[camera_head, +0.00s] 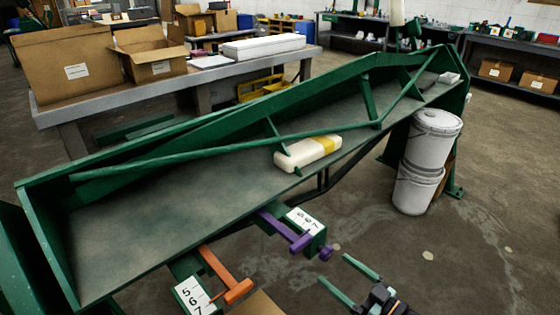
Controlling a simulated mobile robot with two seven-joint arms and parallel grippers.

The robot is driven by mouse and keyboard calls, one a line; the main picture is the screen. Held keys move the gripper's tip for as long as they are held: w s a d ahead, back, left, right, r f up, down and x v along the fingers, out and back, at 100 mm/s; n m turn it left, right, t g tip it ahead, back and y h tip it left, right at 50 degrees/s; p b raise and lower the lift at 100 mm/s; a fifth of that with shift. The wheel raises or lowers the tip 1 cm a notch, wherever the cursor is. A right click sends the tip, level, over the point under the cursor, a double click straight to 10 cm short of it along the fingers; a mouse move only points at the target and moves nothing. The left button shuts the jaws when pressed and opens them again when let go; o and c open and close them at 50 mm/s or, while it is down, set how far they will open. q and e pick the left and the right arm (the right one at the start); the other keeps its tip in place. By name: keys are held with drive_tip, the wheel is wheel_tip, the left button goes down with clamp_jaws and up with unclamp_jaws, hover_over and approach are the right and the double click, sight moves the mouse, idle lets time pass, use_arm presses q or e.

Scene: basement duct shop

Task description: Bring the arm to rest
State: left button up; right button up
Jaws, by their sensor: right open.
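My right gripper (333,267) shows at the bottom right of the head view. Its two green fingers are spread apart and point up and left, with nothing between them. It hangs over the bare floor, to the right of the purple-handled part of the green bench. Most of its arm is cut off by the bottom edge. My left gripper is not in view.
A long green bench (150,235) with raised braces crosses the view. On it lies a white block (300,153) with a yellow band. Orange (226,275) and purple (287,232) handles jut from its front. White buckets (428,140) stand right; floor near the gripper is clear.

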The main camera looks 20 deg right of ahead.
drive_tip(key=s+a+f+m+g+h+p, duration=0.1)
drive_tip(key=s+a+f+g+h, duration=0.2)
drive_tip(key=s+a+f+g, duration=0.5)
drive_tip(key=s+a+f, duration=0.4)
drive_tip(key=a, duration=0.2)
drive_tip(key=shift+s+a+m+p, duration=0.25)
drive_tip(key=shift+a+m+p, duration=0.05)
drive_tip(key=shift+m+p, duration=0.1)
idle(0.9)
